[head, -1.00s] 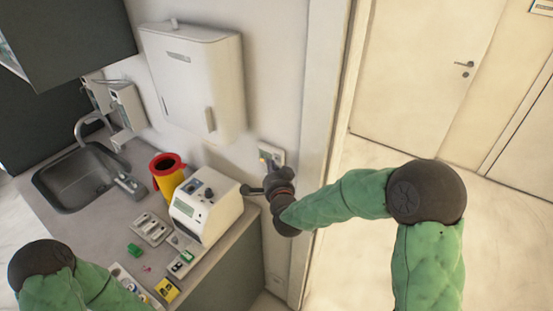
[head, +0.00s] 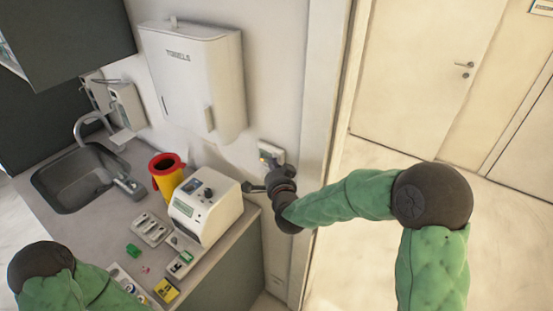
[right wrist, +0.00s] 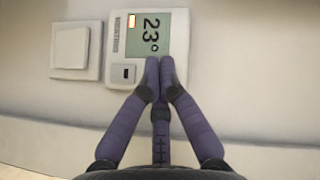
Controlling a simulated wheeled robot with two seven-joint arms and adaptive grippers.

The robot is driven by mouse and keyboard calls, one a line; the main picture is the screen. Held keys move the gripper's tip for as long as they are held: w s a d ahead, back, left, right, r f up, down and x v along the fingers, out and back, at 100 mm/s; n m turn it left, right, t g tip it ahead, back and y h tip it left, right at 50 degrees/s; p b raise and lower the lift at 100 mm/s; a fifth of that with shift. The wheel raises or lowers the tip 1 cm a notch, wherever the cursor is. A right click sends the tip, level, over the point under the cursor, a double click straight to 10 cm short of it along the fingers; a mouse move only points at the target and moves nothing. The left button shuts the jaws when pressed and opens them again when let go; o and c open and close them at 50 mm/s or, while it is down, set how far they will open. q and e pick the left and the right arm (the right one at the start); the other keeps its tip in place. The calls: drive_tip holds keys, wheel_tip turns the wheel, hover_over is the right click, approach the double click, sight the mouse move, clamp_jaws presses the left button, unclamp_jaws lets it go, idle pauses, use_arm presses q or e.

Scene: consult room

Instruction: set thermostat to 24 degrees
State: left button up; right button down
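The thermostat (right wrist: 150,38) is a white wall unit with a grey-green screen reading 23°, turned sideways in the right wrist view. It has a small coloured mark at one screen corner and a small dark slot on its casing. In the head view the thermostat (head: 268,149) is small on the wall beside the door frame. My right gripper (right wrist: 160,78) has its purple fingertips together, empty, in front of the thermostat's lower edge; touch cannot be told. In the head view my right gripper (head: 273,164) is partly hidden by its wrist. My left gripper is out of view.
A white switch plate (right wrist: 76,50) sits beside the thermostat. A towel dispenser (head: 195,80) hangs to the left. Below, the counter holds a white device (head: 205,205), a yellow-red bin (head: 166,178) and small items. The door frame (head: 325,120) stands close on the right.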

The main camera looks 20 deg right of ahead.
drive_tip(key=shift+w+d+b, duration=0.15)
drive_tip(key=shift+d+b, duration=0.1)
drive_tip(key=shift+b, duration=0.05)
idle(0.4)
drive_tip(key=shift+a, duration=0.1)
drive_tip(key=shift+s+a, duration=0.4)
drive_tip(key=shift+a, duration=0.1)
idle(0.4)
drive_tip(key=s+a, duration=0.1)
drive_tip(key=a, duration=0.1)
drive_tip(key=s+a, duration=0.2)
drive_tip(key=shift+b, duration=0.4)
idle(0.6)
